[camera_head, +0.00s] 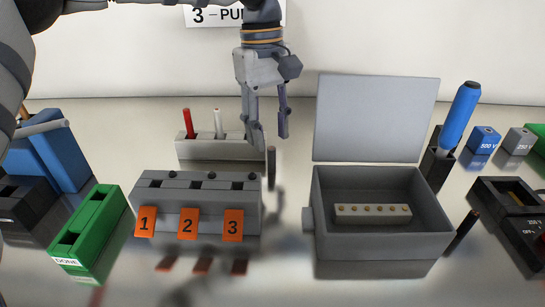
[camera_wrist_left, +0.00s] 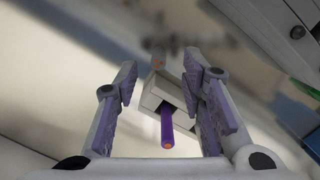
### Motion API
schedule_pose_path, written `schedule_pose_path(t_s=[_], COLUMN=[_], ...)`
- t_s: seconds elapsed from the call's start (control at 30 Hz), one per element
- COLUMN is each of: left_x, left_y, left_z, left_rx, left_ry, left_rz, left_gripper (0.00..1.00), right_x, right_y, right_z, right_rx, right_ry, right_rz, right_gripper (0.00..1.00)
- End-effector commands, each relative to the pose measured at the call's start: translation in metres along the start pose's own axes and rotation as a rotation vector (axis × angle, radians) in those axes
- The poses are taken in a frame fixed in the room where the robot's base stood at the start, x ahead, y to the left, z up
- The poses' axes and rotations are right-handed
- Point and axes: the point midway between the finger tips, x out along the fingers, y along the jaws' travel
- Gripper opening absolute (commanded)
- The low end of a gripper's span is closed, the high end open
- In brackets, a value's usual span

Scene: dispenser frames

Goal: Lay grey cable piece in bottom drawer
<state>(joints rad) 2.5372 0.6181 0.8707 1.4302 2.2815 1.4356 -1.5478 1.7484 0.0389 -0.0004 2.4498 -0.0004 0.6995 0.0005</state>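My left gripper (camera_head: 269,135) points down with its fingers apart, over the right end of a low grey rack (camera_head: 205,148). In the left wrist view the two fingers (camera_wrist_left: 160,105) stand wide apart, and a purple rod (camera_wrist_left: 166,125) in a pale block (camera_wrist_left: 165,92) shows between them, with no visible grip. A pale grey-white rod (camera_head: 218,124) stands upright in the rack beside a red rod (camera_head: 188,123); I cannot tell whether it is the grey cable piece. I cannot make out a bottom drawer. My right gripper is not in view.
A grey dispenser (camera_head: 197,192) labelled 1, 2, 3 stands in front of the rack. Right of it is an open grey box (camera_head: 382,240) holding a pale strip (camera_head: 372,214). A green DONE block (camera_head: 93,232) and a blue block (camera_head: 65,155) stand left. A dark stick (camera_head: 271,168) is below the gripper.

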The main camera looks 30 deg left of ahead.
Motion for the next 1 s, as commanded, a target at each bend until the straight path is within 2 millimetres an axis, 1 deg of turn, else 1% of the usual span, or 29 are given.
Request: schedule_pose_path(t_s=[0.1,0.2,0.3,0.47,0.5,0.57,0.6,0.63,1.0], left_x=[0.023,0.038,0.044,0.044,0.044,0.044,0.044,0.044,0.042], left_y=[0.0,0.0,0.001,0.001,0.001,0.001,0.001,0.001,0.001], left_z=[0.001,0.0,0.0,0.0,0.0,0.0,0.0,0.0,0.0], left_rx=[0.001,0.0,0.0,0.0,0.0,0.0,0.0,0.0,0.0], left_ry=[0.002,0.002,0.002,0.002,0.002,0.002,0.002,0.002,0.002], left_rz=[-0.004,-0.001,0.001,0.001,0.0,0.0,0.0,0.0,0.0], left_gripper=[0.37,0.37,0.37,0.37,0.28,0.14,0.05,0.0,0.0], right_x=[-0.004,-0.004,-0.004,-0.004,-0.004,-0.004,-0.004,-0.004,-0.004], right_y=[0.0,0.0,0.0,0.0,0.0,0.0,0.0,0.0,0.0], right_z=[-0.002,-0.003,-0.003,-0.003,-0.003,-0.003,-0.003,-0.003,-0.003], right_rx=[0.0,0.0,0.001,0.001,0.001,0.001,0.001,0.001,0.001], right_ry=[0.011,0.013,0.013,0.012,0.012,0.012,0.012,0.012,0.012], right_rz=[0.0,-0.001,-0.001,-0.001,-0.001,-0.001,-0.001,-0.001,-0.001], right_gripper=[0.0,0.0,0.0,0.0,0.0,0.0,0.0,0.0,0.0])
